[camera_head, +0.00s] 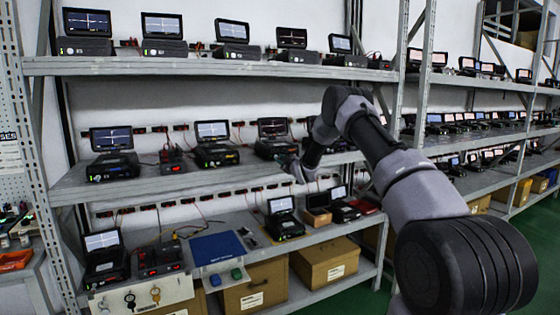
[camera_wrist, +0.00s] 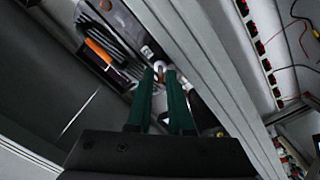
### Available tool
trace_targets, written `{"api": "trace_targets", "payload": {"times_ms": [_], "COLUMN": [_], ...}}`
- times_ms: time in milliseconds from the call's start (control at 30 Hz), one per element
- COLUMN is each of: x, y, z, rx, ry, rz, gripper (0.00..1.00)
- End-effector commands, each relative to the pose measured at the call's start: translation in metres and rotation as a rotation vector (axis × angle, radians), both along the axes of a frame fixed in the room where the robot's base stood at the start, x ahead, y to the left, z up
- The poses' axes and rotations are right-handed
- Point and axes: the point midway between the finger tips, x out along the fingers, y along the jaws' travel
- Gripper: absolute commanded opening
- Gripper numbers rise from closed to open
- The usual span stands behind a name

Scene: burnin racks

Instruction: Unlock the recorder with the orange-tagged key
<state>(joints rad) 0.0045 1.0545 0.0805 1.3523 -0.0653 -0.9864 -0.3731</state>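My gripper (camera_head: 300,170) is at the front edge of the middle shelf, just in front of a black recorder (camera_head: 273,146) with a lit screen. In the wrist view its two green fingers (camera_wrist: 160,72) stand a little apart. A small pale, ring-like piece shows between or just beyond their tips; I cannot tell whether they grip it. A dark device front with an orange strip (camera_wrist: 98,51) lies just beyond, left of the fingers. At the lower left of the head view, a key-like shape with an orange-tan top (camera_head: 155,294) shows on a pale panel beside a black one (camera_head: 130,299).
The middle shelf (camera_head: 225,181) has a raised metal front edge and holds several recorders. The lower shelf holds more devices and a blue mat (camera_head: 217,248). Cardboard boxes (camera_head: 325,262) stand below. A rack upright (camera_head: 398,75) rises close to my arm.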

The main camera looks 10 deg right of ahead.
Motion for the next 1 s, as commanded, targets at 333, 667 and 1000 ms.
{"api": "trace_targets", "payload": {"times_ms": [333, 667, 1000], "x": [0.0039, 0.0038, 0.0038], "y": [0.0016, 0.0017, 0.0015], "z": [-0.0001, 0.0000, 0.0001], "rx": [0.000, 0.004, 0.116], "ry": [0.000, 0.001, 0.033], "rz": [0.000, 0.000, 0.000], "gripper": [0.19, 0.00, 0.00]}}
